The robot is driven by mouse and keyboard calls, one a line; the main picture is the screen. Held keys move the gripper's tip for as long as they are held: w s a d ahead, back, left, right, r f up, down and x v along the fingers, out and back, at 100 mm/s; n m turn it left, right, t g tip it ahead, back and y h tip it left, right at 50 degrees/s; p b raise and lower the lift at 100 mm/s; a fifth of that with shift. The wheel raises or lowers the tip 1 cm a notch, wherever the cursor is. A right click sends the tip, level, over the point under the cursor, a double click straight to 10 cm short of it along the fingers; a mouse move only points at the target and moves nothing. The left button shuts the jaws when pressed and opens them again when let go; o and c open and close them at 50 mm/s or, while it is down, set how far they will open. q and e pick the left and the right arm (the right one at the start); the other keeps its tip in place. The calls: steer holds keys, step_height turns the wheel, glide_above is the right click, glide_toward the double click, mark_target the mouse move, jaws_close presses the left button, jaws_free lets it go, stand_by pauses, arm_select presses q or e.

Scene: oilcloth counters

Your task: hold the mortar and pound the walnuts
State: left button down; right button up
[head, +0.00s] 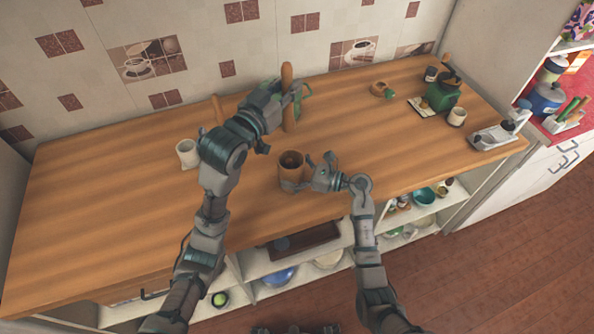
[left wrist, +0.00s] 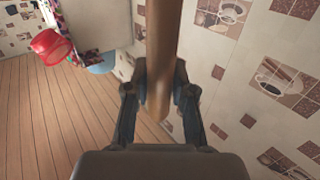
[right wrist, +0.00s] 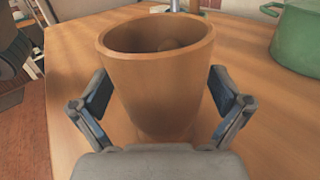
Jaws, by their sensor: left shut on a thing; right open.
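The brown wooden mortar (head: 291,167) stands upright on the wooden counter, near its front edge. In the right wrist view the mortar (right wrist: 155,85) sits between the two fingers of my right gripper (right wrist: 163,92). That gripper is open, with a finger on each side of the cup. A rounded brown shape, perhaps a walnut, shows dimly inside the mortar. My left gripper (head: 291,97) is shut on a long wooden pestle (head: 287,72), upright above and behind the mortar, apart from it. The pestle (left wrist: 163,50) also runs between the fingers in the left wrist view.
A white cup (head: 187,154) stands left of my left arm. At the right are a green pot (head: 443,96), a small cup (head: 457,117) and a grey appliance (head: 495,137). A small brown object (head: 379,89) lies toward the back. The counter's left part is clear.

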mark_target(286, 121)
steer(key=shift+d, duration=0.35)
steer(key=shift+c, duration=1.4)
steer(key=c, duration=0.8)
steer(key=shift+c, duration=1.3)
arm_select(q)
step_height(286, 121, down, 6)
steer(key=shift+w+r, duration=0.1)
arm_select(e)
steer(key=shift+a, duration=0.25)
arm_select(q)
steer(key=shift+d+f, duration=0.15)
steer(key=shift+f, duration=1.45)
arm_select(e)
steer(key=shift+d, duration=0.15)
arm_select(q)
step_height(286, 121, down, 7)
steer(key=shift+f, duration=0.15)
